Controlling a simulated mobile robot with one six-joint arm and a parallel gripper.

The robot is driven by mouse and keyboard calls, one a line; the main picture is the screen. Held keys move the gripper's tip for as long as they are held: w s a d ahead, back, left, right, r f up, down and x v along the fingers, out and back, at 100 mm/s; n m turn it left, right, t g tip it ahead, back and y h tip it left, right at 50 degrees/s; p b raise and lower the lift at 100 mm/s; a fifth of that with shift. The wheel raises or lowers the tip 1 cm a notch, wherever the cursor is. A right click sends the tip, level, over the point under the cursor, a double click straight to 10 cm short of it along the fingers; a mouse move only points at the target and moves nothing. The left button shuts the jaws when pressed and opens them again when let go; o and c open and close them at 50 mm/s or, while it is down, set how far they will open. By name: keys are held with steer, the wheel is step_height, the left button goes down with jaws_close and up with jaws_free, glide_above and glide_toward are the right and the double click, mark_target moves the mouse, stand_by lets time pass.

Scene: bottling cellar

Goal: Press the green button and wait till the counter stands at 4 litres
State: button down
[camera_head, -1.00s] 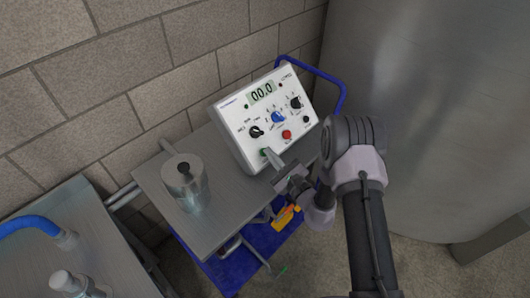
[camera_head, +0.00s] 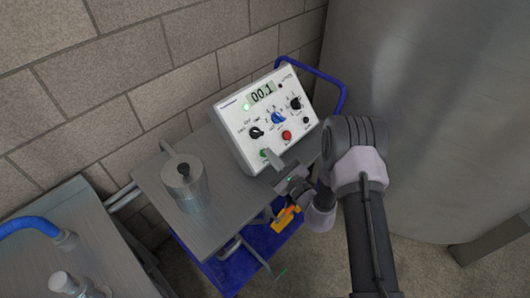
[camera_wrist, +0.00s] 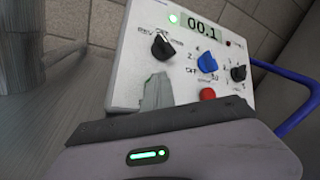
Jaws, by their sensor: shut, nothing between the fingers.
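The white control box (camera_head: 238,133) stands on the grey cart top. Its counter display (camera_head: 262,93) reads 00.1, and the same reading shows in the wrist view (camera_wrist: 204,27). A green lamp (camera_head: 246,106) at the display's left is lit. The green button (camera_head: 265,153) is at the lower left of the panel. My gripper (camera_head: 272,158) is shut and empty, with its tips close beside the green button; I cannot tell whether they touch it.
A red button (camera_head: 286,135), a blue knob (camera_head: 278,117) and black knobs (camera_head: 256,132) are close by on the panel. A metal canister (camera_head: 185,181) stands on the cart top (camera_head: 219,217) to the left. A large steel tank (camera_head: 440,110) is at the right.

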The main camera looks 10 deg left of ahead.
steer(key=shift+s+d+r, duration=0.25)
steer(key=shift+d+r, duration=0.1)
steer(key=shift+r, duration=0.05)
steer(key=s+d+r+p, duration=0.2)
steer(key=d+r, duration=0.1)
steer(key=shift+s+r, duration=0.15)
steer(key=shift+r, duration=0.05)
stand_by(0.8)
